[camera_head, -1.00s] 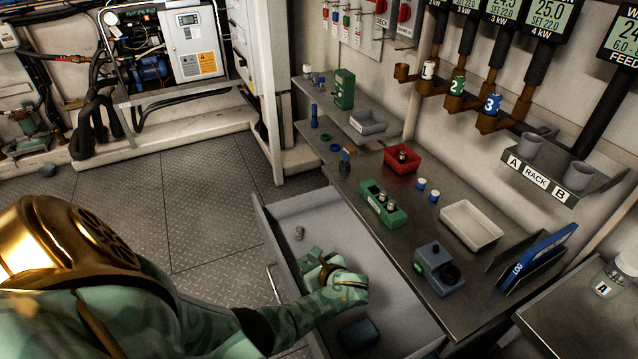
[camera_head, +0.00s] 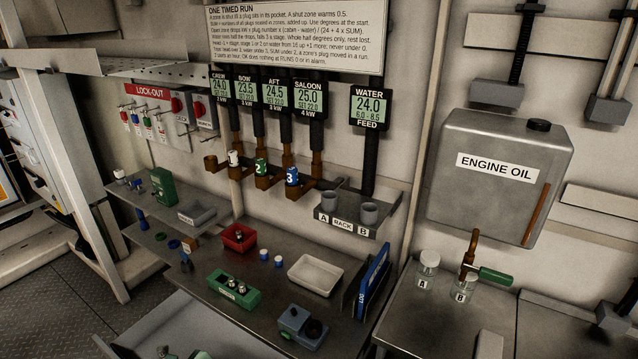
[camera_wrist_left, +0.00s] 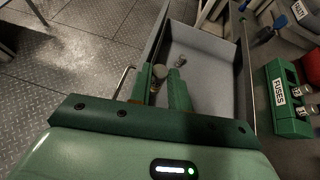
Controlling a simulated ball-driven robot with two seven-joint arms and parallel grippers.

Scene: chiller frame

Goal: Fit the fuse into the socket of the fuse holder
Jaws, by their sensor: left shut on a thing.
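In the left wrist view my left gripper (camera_wrist_left: 160,88) is shut on a small cylinder with a grey end, apparently the fuse (camera_wrist_left: 159,73). It is over or near the open drawer (camera_wrist_left: 212,55). Another small grey cylinder (camera_wrist_left: 180,62) lies in that drawer. A green box labelled FUSES (camera_wrist_left: 284,123) holds upright cylinders in the left wrist view; it also stands on the bench in the head view (camera_head: 223,299). A blue-grey block (camera_head: 291,317) with a round dark opening stands at the bench front; I cannot tell if it is the fuse holder. My right gripper is out of view.
A red bin (camera_head: 238,246), a white tray (camera_head: 314,273), two small blue-and-white pieces and a blue log binder (camera_head: 372,279) occupy the bench. A rack (camera_head: 349,228) with two cups hangs above. An engine oil tank (camera_head: 490,190) is at right.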

